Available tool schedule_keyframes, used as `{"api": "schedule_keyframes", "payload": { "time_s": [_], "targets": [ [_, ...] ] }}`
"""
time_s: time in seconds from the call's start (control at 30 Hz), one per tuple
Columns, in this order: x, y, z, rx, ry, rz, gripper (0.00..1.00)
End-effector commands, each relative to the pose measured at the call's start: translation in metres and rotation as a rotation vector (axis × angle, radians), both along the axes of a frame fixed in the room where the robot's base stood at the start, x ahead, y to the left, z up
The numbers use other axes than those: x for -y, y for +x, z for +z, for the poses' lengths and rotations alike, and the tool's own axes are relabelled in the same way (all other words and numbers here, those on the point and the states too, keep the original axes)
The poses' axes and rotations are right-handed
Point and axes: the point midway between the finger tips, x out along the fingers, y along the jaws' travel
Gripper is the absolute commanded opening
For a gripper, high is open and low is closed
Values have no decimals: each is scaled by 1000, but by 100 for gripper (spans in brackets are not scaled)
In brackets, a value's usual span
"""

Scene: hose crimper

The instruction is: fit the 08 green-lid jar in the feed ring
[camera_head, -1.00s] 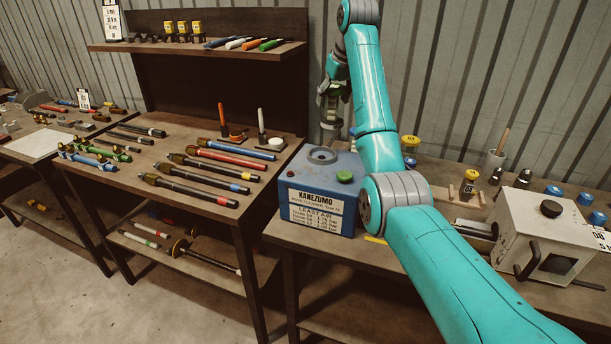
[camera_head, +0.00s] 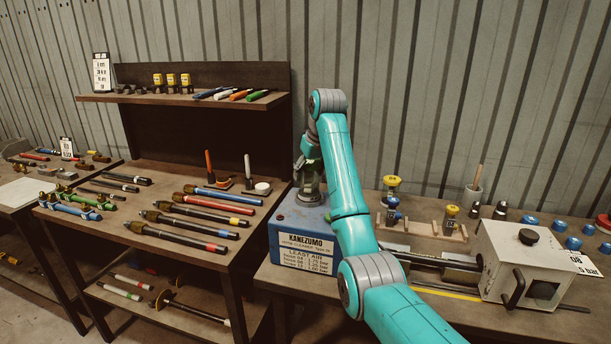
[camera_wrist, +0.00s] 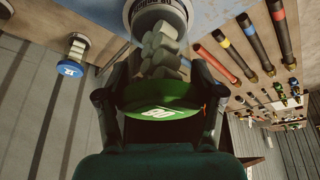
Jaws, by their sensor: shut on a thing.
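The blue Kanezumo machine (camera_head: 290,218) stands on the bench's left end. In the wrist view, the green-lid jar (camera_wrist: 162,110) is between the fingers of my gripper (camera_wrist: 160,100). The lid faces my wrist, and grey lumps show beyond it. The feed ring (camera_wrist: 157,10) on the blue machine top shows just past the jar's far end. I cannot tell whether that end is inside the ring or just above it. In the head view, my gripper (camera_head: 309,185) points down at the machine top; jar and ring are hard to make out there.
A wooden rack (camera_head: 424,230) with small jars (camera_head: 392,188) stands right of my arm. A white crimper box (camera_head: 535,265) and blue caps (camera_head: 573,243) are farther right. A table of hoses (camera_head: 190,218) is left. A blue-lid jar (camera_wrist: 70,70) shows in the wrist view.

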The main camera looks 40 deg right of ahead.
Motion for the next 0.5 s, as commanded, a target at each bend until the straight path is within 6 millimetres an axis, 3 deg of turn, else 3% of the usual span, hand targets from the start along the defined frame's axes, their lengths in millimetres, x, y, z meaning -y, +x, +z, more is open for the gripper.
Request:
{"api": "schedule_keyframes", "payload": {
  "time_s": [0.1, 0.43, 0.47, 0.5],
  "targets": [
    [4, -2, -10, 2, -1, -1, 25],
    [3, -1, -12, 2, -1, 0, 25],
    [3, -1, -13, 1, 0, 0, 70],
    [3, -1, -12, 1, 0, 0, 80]
  ]
}}
